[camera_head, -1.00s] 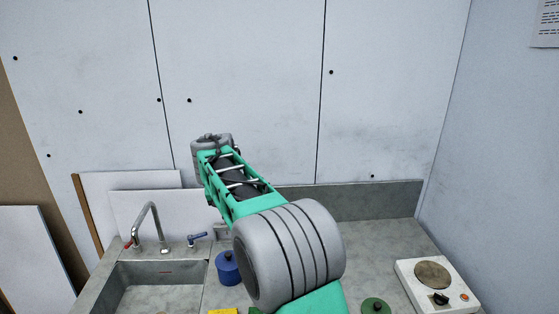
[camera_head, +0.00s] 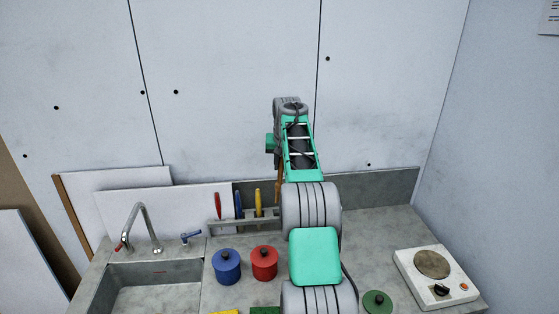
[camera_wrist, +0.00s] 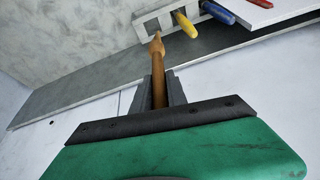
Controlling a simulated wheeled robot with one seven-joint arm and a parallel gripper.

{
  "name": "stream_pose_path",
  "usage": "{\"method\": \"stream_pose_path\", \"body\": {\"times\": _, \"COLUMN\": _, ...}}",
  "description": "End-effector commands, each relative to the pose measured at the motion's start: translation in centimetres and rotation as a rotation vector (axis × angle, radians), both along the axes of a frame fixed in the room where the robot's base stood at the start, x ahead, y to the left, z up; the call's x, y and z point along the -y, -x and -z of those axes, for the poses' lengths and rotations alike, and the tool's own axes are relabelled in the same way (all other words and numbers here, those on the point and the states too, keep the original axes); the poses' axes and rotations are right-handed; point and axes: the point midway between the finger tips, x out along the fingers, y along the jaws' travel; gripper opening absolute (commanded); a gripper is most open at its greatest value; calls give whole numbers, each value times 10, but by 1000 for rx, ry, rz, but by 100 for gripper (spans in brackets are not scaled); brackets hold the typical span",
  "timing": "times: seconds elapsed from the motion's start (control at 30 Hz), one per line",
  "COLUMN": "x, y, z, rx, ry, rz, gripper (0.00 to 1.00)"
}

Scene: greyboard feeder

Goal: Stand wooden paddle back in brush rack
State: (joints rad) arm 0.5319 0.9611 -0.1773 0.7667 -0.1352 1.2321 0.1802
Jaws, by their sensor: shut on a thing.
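My gripper (camera_wrist: 159,90) is shut on the brown wooden paddle (camera_wrist: 157,62), which shows between its two dark fingers in the wrist view. The paddle also shows in the head view (camera_head: 279,188), hanging roughly upright just left of my arm and partly hidden by it. The grey brush rack (camera_head: 229,224) stands at the back of the counter; it also shows in the wrist view (camera_wrist: 142,26). The paddle's far end overlaps the rack's near edge in the wrist view, by an empty-looking slot. I cannot tell whether they touch.
The rack holds a red tool (camera_head: 217,205), a blue tool (camera_head: 238,205) and a yellow tool (camera_head: 258,202). A blue pot (camera_head: 227,268) and a red pot (camera_head: 264,264) stand in front. A sink (camera_head: 150,290) is left; a hotplate (camera_head: 436,275) is right.

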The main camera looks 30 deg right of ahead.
Motion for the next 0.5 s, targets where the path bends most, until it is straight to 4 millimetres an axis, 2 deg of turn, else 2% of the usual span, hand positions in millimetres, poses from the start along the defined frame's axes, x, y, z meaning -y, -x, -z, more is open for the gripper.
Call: {"method": "stream_pose_path", "body": {"times": 0.5, "x": -3, "y": -1, "z": 52, "rx": 0, "ry": 1, "rz": -5, "gripper": 0}}
